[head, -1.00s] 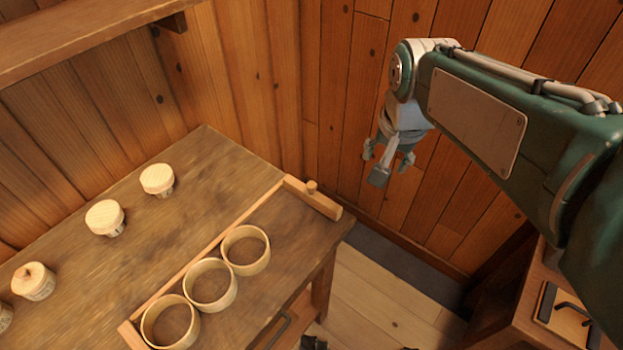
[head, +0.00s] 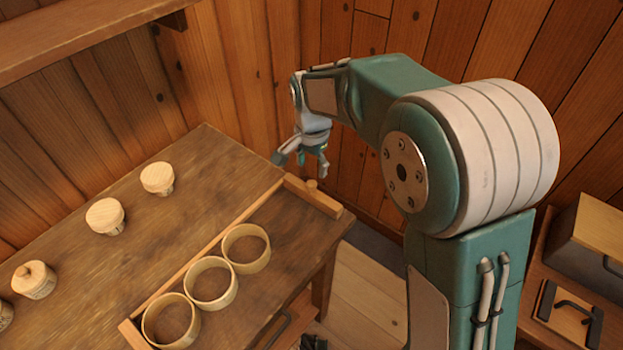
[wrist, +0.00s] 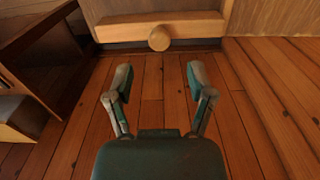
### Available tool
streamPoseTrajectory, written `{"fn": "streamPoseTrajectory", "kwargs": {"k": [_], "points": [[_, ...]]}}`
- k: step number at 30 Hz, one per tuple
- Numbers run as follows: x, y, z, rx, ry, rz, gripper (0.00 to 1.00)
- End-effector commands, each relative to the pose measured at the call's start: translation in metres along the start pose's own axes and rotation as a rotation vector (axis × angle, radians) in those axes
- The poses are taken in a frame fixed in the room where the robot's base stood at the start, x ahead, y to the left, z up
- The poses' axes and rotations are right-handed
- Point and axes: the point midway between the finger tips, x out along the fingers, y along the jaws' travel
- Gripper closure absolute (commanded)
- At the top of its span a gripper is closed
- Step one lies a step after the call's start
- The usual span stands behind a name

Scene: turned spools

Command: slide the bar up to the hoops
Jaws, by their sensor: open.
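The wooden bar (head: 326,203) with a round knob (head: 311,186) lies across the far right end of the workbench, at the end of a long thin rail (head: 205,250). In the wrist view the bar (wrist: 120,31) and its knob (wrist: 159,39) show ahead of the fingers. Three pale hoops, near (head: 170,321), middle (head: 211,283) and far (head: 246,249), stand in a row along the rail. A gap of bare wood separates the far hoop from the bar. My gripper (head: 300,164) is open and empty above the bar's end of the bench; its fingers (wrist: 159,75) are spread.
Several turned wooden spools, such as one (head: 158,179) and another (head: 105,216), stand behind the rail. A short end piece (head: 131,335) closes the rail's near end. Plank walls meet behind the bench, and a shelf (head: 90,40) hangs upper left. A box (head: 590,245) stands at right.

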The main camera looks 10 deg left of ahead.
Motion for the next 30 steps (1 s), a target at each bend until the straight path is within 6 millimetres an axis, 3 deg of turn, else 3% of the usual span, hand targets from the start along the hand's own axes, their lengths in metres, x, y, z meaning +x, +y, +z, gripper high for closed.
{"fn": "streamPoseTrajectory", "kwargs": {"k": [3,9,20,24,25,30], "points": [[0.023,0.000,0.001,-0.001,-0.002,0.004,0.30],[0.047,0.000,0.000,-0.001,-0.001,0.002,0.30],[0.053,0.000,0.000,-0.001,0.000,0.000,0.30],[0.052,0.000,0.000,-0.001,0.000,0.000,0.93],[0.052,0.000,0.000,-0.001,0.000,-0.001,1.00],[0.053,-0.001,0.000,-0.001,0.000,-0.001,1.00]]}}
